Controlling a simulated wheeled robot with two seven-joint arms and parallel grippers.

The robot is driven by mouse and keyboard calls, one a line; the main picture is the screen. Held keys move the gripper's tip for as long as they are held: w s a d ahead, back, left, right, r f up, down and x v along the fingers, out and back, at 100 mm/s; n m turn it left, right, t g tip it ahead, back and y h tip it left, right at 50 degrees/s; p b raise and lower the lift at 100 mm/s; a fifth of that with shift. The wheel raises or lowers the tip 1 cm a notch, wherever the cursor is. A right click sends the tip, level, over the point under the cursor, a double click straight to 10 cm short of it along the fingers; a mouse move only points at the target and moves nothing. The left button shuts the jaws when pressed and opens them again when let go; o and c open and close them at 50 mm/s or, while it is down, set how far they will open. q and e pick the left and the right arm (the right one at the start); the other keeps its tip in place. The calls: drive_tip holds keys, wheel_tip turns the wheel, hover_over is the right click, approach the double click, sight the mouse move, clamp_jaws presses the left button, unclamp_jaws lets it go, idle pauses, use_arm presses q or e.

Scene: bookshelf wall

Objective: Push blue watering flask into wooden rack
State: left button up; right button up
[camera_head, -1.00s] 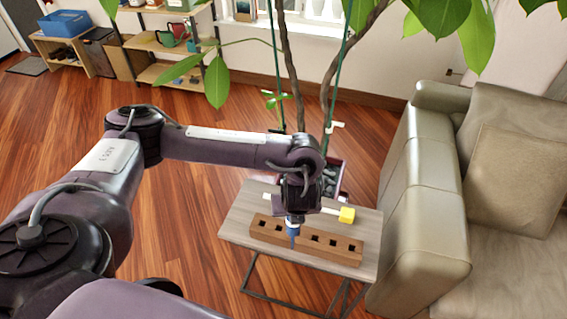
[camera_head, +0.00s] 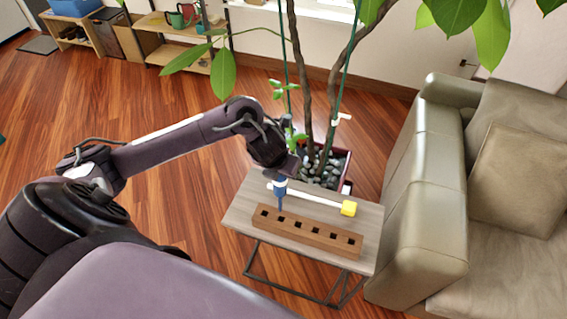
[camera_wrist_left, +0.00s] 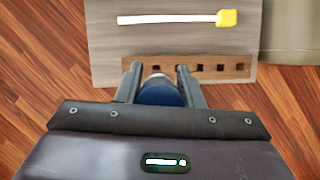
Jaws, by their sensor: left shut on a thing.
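The blue watering flask (camera_head: 280,188) is held in my left gripper (camera_head: 278,177), with its narrow tip pointing down. In the head view the tip is over or just behind the left part of the wooden rack (camera_head: 318,236). I cannot tell whether it touches the rack. The rack is a long brown block with a row of square holes. In the left wrist view the flask (camera_wrist_left: 160,92) sits between both fingers of the left gripper (camera_wrist_left: 160,80), in front of the rack (camera_wrist_left: 228,68). My right gripper is not in view.
The rack lies on a small grey table (camera_head: 245,208). A white stick with a yellow end (camera_head: 348,208) lies behind the rack. A potted plant (camera_head: 325,165) stands behind the table, and a beige sofa (camera_head: 420,200) stands close on the right.

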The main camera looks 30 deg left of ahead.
use_arm(q)
drive_tip(key=shift+f+b, duration=0.55)
drive_tip(key=shift+f, duration=0.25)
drive_tip(key=shift+f+b, duration=1.9)
drive_tip(key=shift+f, duration=0.2)
drive_tip(key=shift+w, duration=0.15)
drive_tip(key=shift+f+b, duration=0.15)
drive_tip(key=shift+b, duration=0.3)
wheel_tip(320, 180, down, 5)
drive_tip(key=b, duration=0.5)
drive_tip(key=shift+f, duration=0.15)
idle(0.3)
